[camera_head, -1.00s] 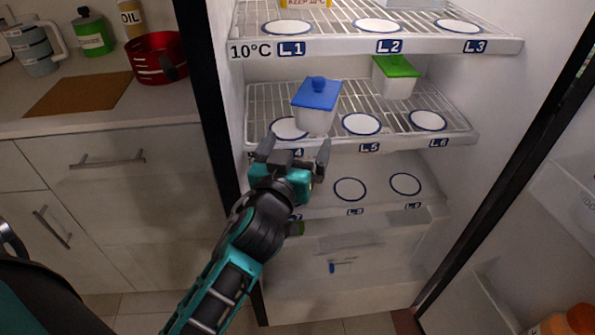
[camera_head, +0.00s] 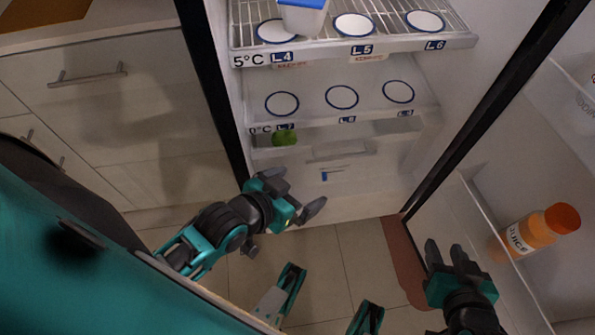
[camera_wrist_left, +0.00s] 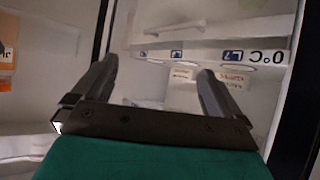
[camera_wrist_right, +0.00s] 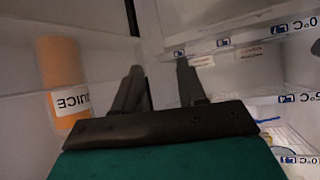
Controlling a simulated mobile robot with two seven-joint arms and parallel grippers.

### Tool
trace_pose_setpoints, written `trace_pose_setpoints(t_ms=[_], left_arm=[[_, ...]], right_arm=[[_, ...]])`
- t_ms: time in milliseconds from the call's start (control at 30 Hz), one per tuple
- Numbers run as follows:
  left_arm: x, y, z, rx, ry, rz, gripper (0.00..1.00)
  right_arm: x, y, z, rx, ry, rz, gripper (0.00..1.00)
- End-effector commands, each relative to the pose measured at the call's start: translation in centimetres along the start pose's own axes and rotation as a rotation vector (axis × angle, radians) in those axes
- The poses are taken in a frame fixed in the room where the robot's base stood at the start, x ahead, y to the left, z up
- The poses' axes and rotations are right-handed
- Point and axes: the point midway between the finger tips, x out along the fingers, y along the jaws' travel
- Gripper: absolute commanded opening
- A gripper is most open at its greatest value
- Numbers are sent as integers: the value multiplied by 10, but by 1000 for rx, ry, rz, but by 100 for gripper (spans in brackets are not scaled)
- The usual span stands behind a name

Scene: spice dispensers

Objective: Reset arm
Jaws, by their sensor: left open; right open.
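My left gripper (camera_head: 292,195) is open and empty in the head view, low in front of the fridge's bottom drawer. In the left wrist view its two fingers (camera_wrist_left: 158,85) are apart with nothing between them, facing the shelf edge labelled L7. My right gripper (camera_head: 444,250) is at the lower right of the head view, beside the open fridge door. In the right wrist view its fingers (camera_wrist_right: 160,82) are apart and empty. A white container with a blue lid (camera_head: 303,14) stands on the middle shelf near L4, cut off by the top edge.
An orange juice bottle (camera_head: 537,232) stands in the door shelf, right of my right gripper. The fridge's lower shelf (camera_head: 312,110) has several empty ringed spots. A black-edged door frame (camera_head: 480,110) rises at right. Kitchen drawers (camera_head: 90,110) stand at left; tiled floor lies below.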

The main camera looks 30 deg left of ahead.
Motion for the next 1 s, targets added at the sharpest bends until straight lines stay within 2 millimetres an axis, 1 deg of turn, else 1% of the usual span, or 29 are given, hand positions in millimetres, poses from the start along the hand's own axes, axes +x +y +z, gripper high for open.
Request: trace_pose_setpoints(t_ms=[67, 133, 267, 333, 367, 500, 633, 833, 867, 1000], left_arm=[[-3, -1, -5, 0, 0, -2, 100], [-10, -2, -13, 0, -1, -7, 100], [-30, -7, -32, 2, -6, -23, 100], [-39, -11, -40, 5, -10, -37, 100], [-43, -12, -43, 6, -10, -41, 100], [-57, -18, -54, 12, -13, -56, 100], [-63, -21, -57, 15, -16, -65, 100], [-62, -22, -55, 16, -13, -68, 100], [-62, -22, -55, 16, -13, -68, 98], [-62, -22, -55, 16, -13, -68, 85]], right_arm=[[-4, 0, -6, 1, 1, 0, 41], [-11, 0, -16, 0, 3, 2, 41], [-29, 3, -43, -3, 13, 15, 41], [-40, 11, -39, 2, -11, 39, 41], [-44, 12, -40, 0, -16, 43, 41], [-58, 18, -53, -8, -16, 58, 41], [-63, 21, -55, -12, -18, 66, 41], [-63, 22, -54, -13, -14, 68, 41], [-62, 22, -54, -14, -14, 68, 41], [-62, 22, -54, -14, -14, 68, 41]])
